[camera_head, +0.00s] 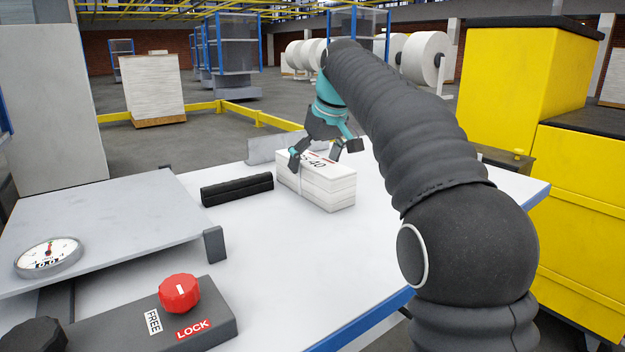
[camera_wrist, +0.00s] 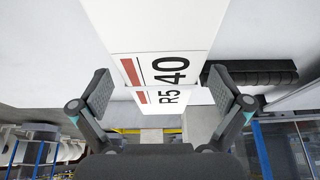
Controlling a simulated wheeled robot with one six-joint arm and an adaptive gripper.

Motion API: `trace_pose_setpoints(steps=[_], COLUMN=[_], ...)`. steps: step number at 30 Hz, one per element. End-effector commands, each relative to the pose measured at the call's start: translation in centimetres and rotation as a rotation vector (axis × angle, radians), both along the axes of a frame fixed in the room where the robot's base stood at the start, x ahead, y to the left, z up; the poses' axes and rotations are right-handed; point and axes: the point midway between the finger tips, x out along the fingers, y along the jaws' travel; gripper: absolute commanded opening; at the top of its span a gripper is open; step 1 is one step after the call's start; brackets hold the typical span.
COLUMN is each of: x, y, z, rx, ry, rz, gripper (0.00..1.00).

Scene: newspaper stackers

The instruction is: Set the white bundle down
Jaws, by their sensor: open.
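The white bundle (camera_head: 318,188) rests on the white table (camera_head: 262,260) in the head view. It is a stack of paper with a printed top label, part of which reads "40". In the wrist view the bundle (camera_wrist: 155,28) shows its label with "R5" and "40" and a red bar. My gripper (camera_head: 324,154) is just above the bundle's far end, pointing down. Its two fingers are spread apart and also show wide open in the wrist view (camera_wrist: 162,98), one on each side of the bundle. I cannot tell whether either finger touches it.
A black ribbed block (camera_head: 237,189) lies left of the bundle. A scale with a grey plate (camera_head: 110,215) and dial (camera_head: 48,257) stands at the left. A control box with a red knob (camera_head: 179,293) is in front. Bare table lies before the bundle. Yellow cabinets (camera_head: 520,85) stand right.

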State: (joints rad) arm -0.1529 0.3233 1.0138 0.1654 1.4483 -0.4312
Motion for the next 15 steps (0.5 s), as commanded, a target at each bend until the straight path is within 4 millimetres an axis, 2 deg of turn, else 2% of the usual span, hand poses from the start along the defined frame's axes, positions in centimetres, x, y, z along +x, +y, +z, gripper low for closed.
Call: trace_pose_setpoints(steps=[1,3,11,15], x=[0.17,0.37,0.53,0.52], y=[0.2,0.36,0.45,0.45], z=[-0.95,-1.57,-1.77,-1.77], rx=[0.0,-0.001,-0.001,0.0], ry=[0.001,0.001,-0.002,-0.001], rz=[0.0,0.001,0.001,0.001], gripper=[1.0,1.0,1.0,0.68])
